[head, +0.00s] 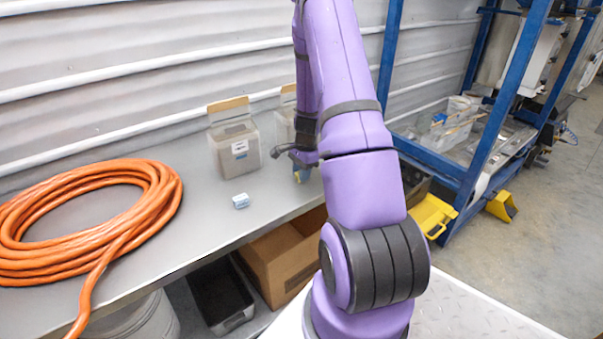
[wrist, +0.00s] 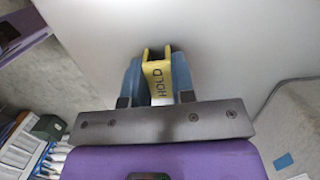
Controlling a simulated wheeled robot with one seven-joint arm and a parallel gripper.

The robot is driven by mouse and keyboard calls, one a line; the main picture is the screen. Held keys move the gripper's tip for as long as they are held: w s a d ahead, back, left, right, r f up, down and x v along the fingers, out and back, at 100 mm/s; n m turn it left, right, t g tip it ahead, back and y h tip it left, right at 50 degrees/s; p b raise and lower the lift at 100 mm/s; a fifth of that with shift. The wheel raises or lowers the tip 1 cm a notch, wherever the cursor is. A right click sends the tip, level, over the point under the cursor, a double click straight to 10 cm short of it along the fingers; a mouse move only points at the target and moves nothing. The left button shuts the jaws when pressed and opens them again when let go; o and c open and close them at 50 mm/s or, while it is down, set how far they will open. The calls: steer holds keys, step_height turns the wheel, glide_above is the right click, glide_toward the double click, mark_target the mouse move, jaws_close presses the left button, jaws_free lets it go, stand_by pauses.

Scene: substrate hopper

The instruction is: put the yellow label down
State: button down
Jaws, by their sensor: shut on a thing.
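The yellow label (wrist: 156,78) is a small folded piece with "HOLD" printed on it. In the wrist view it sits between the two blue fingers of my gripper (wrist: 157,82), which is shut on it. A pale grey surface lies behind it; I cannot tell whether the label touches that surface. In the head view my gripper (head: 302,174) is low over the right part of the grey bench (head: 215,218), near the wall and mostly hidden by my purple arm. The label is barely visible there.
An open clear bin (head: 236,152) with a label stands left of my gripper, and a second bin (head: 285,125) is partly hidden behind my arm. A small white-blue box (head: 241,201) lies in front. A coiled orange hose (head: 160,200) fills the bench's left. A blue frame (head: 470,170) stands right.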

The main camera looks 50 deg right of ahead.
steer(key=shift+f, duration=0.1)
steer(key=c, duration=0.9)
jaws_free()
steer(key=shift+c, duration=0.2)
